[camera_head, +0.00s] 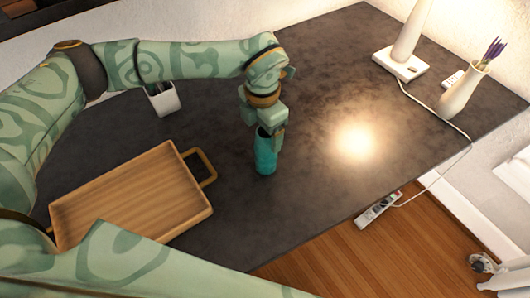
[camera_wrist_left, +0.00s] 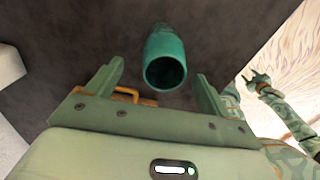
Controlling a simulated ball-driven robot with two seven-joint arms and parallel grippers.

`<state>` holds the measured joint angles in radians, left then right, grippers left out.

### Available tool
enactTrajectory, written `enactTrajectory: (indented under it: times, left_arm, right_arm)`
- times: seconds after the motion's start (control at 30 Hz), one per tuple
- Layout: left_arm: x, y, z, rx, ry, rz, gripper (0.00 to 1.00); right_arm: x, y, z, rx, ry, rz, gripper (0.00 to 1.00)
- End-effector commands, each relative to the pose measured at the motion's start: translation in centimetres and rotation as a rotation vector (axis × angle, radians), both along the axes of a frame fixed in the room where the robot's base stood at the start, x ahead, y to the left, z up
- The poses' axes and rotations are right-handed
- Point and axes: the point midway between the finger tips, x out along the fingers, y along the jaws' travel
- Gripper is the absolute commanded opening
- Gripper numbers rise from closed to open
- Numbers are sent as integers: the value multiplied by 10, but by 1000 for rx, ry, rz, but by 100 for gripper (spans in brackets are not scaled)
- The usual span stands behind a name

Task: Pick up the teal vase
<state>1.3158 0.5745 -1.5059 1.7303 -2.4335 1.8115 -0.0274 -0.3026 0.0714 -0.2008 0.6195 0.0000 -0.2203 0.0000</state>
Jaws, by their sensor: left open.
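The teal vase (camera_head: 265,155) stands upright on the dark table, near its middle in the head view. My left gripper (camera_head: 268,128) is at the vase's upper part and hides some of its rim. In the left wrist view the vase (camera_wrist_left: 164,62) shows its dark round mouth, between and just beyond the two fingertips. The left gripper (camera_wrist_left: 158,78) is open there, with a gap on each side of the vase. My right gripper is not seen in the head view; a patterned arm with a dark end (camera_wrist_left: 262,82) shows at the right of the left wrist view.
A wooden tray (camera_head: 135,190) with handles lies left of the vase. A lamp (camera_head: 402,62), a white vase with purple flowers (camera_head: 460,92) and a cable are at the right. The table right of the vase is clear.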

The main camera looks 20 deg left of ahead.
Motion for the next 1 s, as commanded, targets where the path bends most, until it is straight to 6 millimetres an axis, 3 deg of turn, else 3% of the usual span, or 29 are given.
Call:
enactTrajectory:
  times: [0.23, 0.47, 0.5, 0.73, 1.0]
  left_arm:
    - [2, -5, -42, 1, 4, -1, 81]
    - [3, -5, -46, 0, 0, -1, 81]
    - [2, -5, -46, 0, 0, -1, 78]
    - [2, -5, -46, 0, 0, -1, 14]
    - [3, -5, -44, 0, -1, -1, 13]
  right_arm:
    - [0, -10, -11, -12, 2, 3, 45]
    - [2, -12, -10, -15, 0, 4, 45]
    - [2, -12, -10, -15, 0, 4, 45]
    - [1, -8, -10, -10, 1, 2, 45]
    - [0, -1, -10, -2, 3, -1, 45]
